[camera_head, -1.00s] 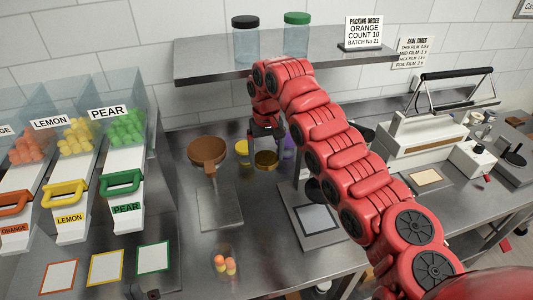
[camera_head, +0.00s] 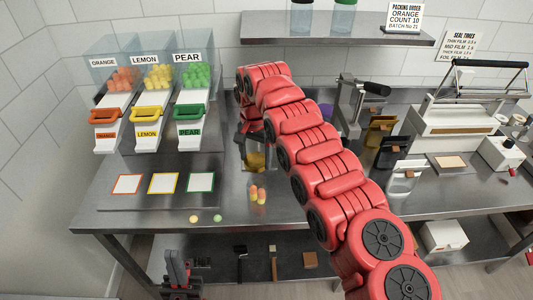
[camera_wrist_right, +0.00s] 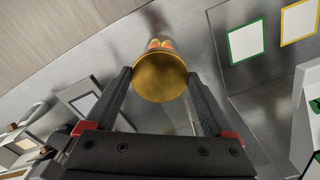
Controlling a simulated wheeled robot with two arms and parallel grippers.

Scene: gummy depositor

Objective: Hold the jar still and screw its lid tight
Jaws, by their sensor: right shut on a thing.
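The jar (camera_head: 258,193) is clear and hard to make out, with orange and yellow gummies inside, standing near the table's front edge. My right gripper (camera_head: 254,142) is shut on the round gold lid (camera_head: 257,160), held above and behind the jar. In the right wrist view the lid (camera_wrist_right: 160,78) sits between both fingers, and the gummies (camera_wrist_right: 160,43) show just past its edge. The lid looks apart from the jar; the exact gap is unclear. My left gripper (camera_head: 180,262) is low at the left, in front of the table, away from the jar; its jaws are unclear.
Orange, lemon and pear dispensers (camera_head: 152,95) stand at the back left, with coloured squares (camera_head: 164,183) before them. A lever press (camera_head: 350,105) and sealer (camera_head: 460,115) stand to the right.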

